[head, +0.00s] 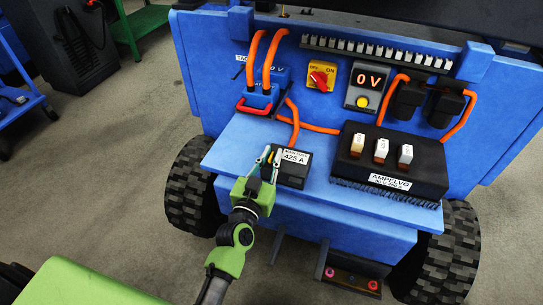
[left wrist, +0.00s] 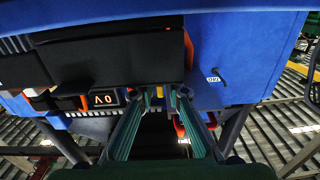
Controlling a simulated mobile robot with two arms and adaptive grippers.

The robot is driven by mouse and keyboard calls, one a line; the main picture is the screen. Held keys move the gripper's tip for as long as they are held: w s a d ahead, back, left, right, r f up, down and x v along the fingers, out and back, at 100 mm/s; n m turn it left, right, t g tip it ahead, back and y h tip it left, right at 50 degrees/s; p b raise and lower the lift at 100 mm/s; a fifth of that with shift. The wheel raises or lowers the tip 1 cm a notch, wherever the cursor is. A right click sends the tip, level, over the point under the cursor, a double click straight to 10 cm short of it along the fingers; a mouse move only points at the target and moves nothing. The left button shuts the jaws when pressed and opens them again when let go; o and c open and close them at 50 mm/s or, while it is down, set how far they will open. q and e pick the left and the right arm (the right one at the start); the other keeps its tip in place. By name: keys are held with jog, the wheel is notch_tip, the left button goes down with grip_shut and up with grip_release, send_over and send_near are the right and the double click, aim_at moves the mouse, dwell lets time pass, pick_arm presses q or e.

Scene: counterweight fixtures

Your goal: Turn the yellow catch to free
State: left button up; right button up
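My left gripper (head: 270,156) is at the left edge of a black box labelled 425 A (head: 294,168) on the blue shelf. A small yellow piece (head: 271,158) shows between its fingertips; it may be the catch, but the fingers partly hide it. In the left wrist view the two fingers of the left gripper (left wrist: 162,95) stand apart, with a dark gap between them. I cannot see whether either finger touches the yellow piece. My right gripper is not in view.
A blue connector with a red handle (head: 255,107) and orange cables stands behind the gripper. A red switch on a yellow plate (head: 320,76) and a 0 V display (head: 368,80) are on the panel. A black AMPELVO box (head: 394,187) stands to the right.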

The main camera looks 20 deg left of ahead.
pick_arm(q)
jog(key=shift+o, duration=0.2)
jog(key=s, duration=1.2)
jog(key=shift+a, duration=0.15)
